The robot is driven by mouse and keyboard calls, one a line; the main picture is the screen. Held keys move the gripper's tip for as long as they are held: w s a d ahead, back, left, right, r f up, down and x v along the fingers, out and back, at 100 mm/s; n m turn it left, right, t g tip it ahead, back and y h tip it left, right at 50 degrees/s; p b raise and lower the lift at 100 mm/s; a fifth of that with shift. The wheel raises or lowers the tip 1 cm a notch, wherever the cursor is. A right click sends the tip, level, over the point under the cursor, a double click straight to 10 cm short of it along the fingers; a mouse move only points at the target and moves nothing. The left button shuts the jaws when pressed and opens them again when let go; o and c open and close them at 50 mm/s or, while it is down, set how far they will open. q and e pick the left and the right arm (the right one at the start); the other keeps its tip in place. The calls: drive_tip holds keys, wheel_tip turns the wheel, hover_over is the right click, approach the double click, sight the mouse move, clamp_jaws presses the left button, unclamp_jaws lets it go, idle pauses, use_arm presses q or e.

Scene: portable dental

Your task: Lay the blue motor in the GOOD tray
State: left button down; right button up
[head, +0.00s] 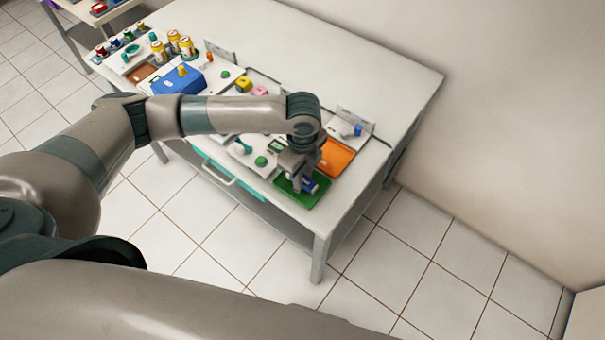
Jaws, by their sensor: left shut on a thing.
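My left gripper (302,186) points down over the green tray (316,200) at the table's front right corner. It is shut on the blue motor (311,184), which shows partly beside the fingers. The motor is low, inside the tray's outline; I cannot tell whether it touches the tray floor. The gripper hides part of the motor and tray. No GOOD label is readable at this size. My right gripper is not in view.
An orange tray (338,156) lies just behind the green one, with a small blue part (354,131) near it. A green button (261,161) is left of the gripper. A blue box (178,81) and yellow cans (188,48) stand further left. The table's back right is clear.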

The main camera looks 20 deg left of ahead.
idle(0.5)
use_arm(q)
drive_tip(key=c, duration=1.4)
unclamp_jaws()
wheel_tip(320, 180, up, 17)
drive_tip(key=b, duration=0.3)
drive_tip(key=shift+r, duration=0.15)
